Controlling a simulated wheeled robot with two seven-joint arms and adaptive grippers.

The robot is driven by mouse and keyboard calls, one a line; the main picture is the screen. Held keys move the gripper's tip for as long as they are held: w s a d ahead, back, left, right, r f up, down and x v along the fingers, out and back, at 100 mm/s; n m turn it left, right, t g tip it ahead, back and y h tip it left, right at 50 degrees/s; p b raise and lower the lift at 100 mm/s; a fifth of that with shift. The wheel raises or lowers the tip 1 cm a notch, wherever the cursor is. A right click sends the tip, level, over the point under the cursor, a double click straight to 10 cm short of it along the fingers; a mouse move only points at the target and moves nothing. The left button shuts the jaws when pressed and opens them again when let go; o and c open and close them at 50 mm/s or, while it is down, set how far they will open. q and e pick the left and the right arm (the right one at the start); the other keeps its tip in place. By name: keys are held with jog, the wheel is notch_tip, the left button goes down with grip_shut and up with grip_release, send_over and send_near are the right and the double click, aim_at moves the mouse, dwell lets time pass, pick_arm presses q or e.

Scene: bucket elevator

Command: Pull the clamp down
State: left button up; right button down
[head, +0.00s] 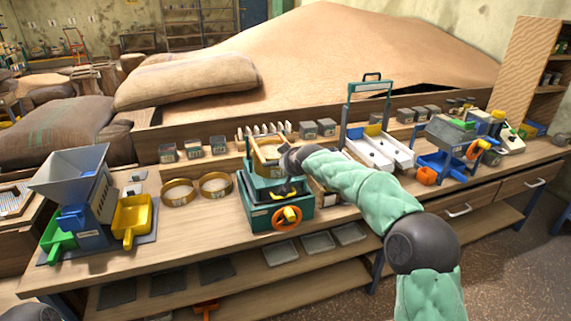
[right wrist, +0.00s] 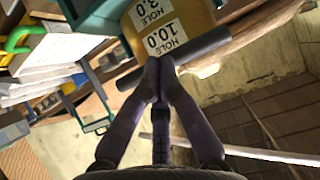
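The green sieve machine (head: 262,205) stands on the bench with a yellow sieve ring (head: 268,157) at its top. My right arm reaches across to it from the right, and its gripper (head: 290,160) is at the sieve's right side, small and partly hidden by the arm. In the right wrist view, the clamp's dark round bar (right wrist: 205,46) runs across in front of the yellow sieve (right wrist: 172,22) with its hole-size labels. My right gripper's fingertips (right wrist: 160,68) come together at this bar and appear closed on it. My left gripper is not in view.
Two loose sieve rings (head: 180,192) lie left of the machine. A grey hopper unit (head: 80,195) with a yellow scoop (head: 133,218) stands further left. A white twin-channel unit (head: 378,148) is on the right. The bench front before the rings is clear.

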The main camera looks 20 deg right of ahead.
jog(key=shift+s+a+f, duration=0.1)
jog(key=shift+a+f, duration=0.05)
jog(key=shift+f, duration=0.45)
notch_tip(320, 180, up, 5)
jog(key=p, duration=0.3)
jog(key=s+f+b, duration=0.1)
jog(key=s+f, duration=0.4)
jog(key=s, duration=0.4)
jog(key=shift+s+b, duration=0.15)
jog(key=shift+b, duration=0.25)
